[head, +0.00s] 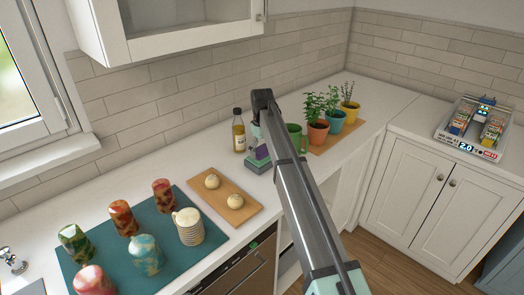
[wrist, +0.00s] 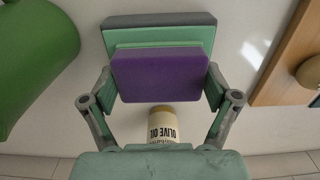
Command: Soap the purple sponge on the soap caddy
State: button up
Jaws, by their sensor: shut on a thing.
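The purple sponge (wrist: 160,78) is held between the two fingers of my gripper (wrist: 160,80), which are shut on its sides in the wrist view. The soap caddy (wrist: 160,19), grey with a green top, lies directly behind and under the sponge. The sponge covers much of it, and I cannot tell whether they touch. In the head view the purple sponge (head: 262,152) shows just above the caddy (head: 258,166) on the white counter. My arm hides part of both there.
An olive oil bottle (head: 239,136) stands just behind the caddy, close to my gripper. A green mug (head: 295,138) is to the right, with potted plants (head: 317,133) beyond.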

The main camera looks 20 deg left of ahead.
aim_at(262, 149)
jog(key=shift+r+p, duration=1.85)
jog(key=shift+r, duration=1.65)
